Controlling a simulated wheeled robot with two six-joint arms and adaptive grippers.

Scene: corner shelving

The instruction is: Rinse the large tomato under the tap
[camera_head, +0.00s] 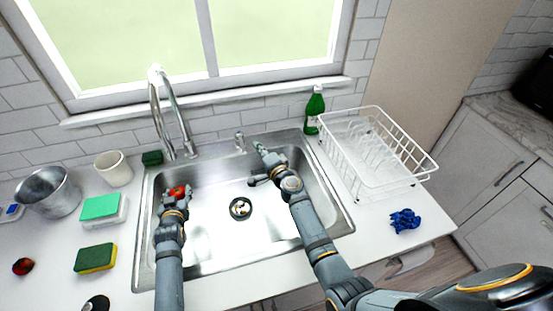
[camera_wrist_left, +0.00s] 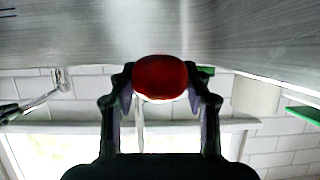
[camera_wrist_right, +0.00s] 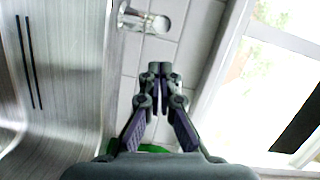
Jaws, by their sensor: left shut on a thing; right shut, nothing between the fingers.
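The red tomato (camera_head: 178,191) is in my left gripper (camera_head: 176,196), over the left part of the steel sink (camera_head: 215,262). In the left wrist view the tomato (camera_wrist_left: 160,77) sits between the two fingertips. The tall chrome tap (camera_head: 170,115) rises behind the sink's back left edge; no water stream shows. A small chrome lever (camera_head: 239,141) stands to its right on the back rim. My right gripper (camera_head: 260,148) is shut and empty, just right of the lever. In the right wrist view the lever (camera_wrist_right: 145,20) is apart from the fingertips.
A green bottle (camera_head: 314,110) and white dish rack (camera_head: 375,180) stand right of the sink, with a blue cloth (camera_head: 405,219). On the left are a metal bucket (camera_head: 50,194), white cup (camera_head: 113,168), sponges (camera_head: 95,258) and a small dark red item (camera_head: 22,266).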

